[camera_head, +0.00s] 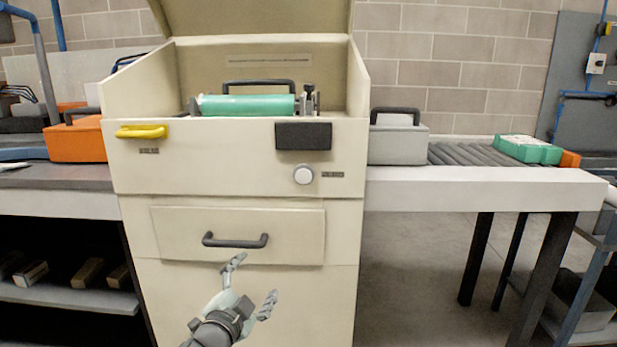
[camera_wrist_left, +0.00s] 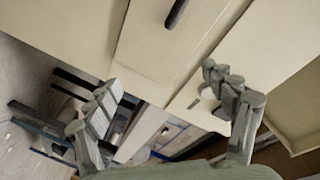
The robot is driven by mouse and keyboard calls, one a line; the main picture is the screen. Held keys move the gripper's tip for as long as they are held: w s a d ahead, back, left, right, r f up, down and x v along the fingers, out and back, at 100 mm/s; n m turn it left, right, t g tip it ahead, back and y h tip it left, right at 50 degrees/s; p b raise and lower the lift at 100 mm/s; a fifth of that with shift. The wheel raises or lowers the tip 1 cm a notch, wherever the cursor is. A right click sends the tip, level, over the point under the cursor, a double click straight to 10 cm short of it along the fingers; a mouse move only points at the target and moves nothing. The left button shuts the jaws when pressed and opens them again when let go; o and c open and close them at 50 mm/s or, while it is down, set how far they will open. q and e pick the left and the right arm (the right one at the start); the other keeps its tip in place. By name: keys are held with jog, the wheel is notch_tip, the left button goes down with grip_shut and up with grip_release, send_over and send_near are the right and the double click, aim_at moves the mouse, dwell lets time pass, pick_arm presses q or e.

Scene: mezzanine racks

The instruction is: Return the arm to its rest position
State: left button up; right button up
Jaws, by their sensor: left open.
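My left gripper (camera_head: 253,280) is open and empty in front of the lower part of a beige cabinet (camera_head: 335,235). It is below the dark handle (camera_head: 235,241) of the cabinet's drawer (camera_head: 180,222). One fingertip is close under that handle in the picture; I cannot tell the exact gap in depth. In the left wrist view, the two fingers of my left gripper (camera_wrist_left: 162,84) are spread wide with nothing between them, and the dark handle (camera_wrist_left: 176,12) shows beyond them at the top. My right gripper is not in view.
The cabinet lid (camera_head: 255,18) is raised over a green roller (camera_head: 246,104). An orange case (camera_head: 78,142) stands left, a grey case (camera_head: 398,147) right. A roller conveyor (camera_head: 468,154) carries green packs (camera_head: 528,149). Table legs (camera_head: 476,258) stand right; floor (camera_head: 418,275) between them and the cabinet is clear.

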pick_arm(q)
jog(key=s+a+f+n+g+y, duration=0.1)
jog(key=s+a+f+n+g, duration=0.1)
jog(key=s+a+f, duration=0.3)
jog(key=s+a+f+n+g+y, duration=0.1)
jog(key=s+f+n+y, duration=0.1)
jog(key=f, duration=0.4)
jog(key=s+a+f+n+g, duration=0.2)
jog(key=s+f, duration=0.3)
jog(key=s, duration=0.5)
jog(key=s+a+f+n+g+y, duration=0.1)
jog(key=s+a+f+g, duration=0.3)
jog(key=s, duration=0.5)
jog(key=s+a+f+n+g+y, duration=0.1)
jog(key=s+a+f+n+g, duration=0.2)
jog(key=s+f, duration=0.5)
jog(key=s+n+g, duration=0.1)
jog(key=s, duration=0.1)
jog(key=shift+s+a+f+g, duration=0.2)
jog(key=shift+s+f+g, duration=0.05)
jog(key=shift+s+g, duration=0.1)
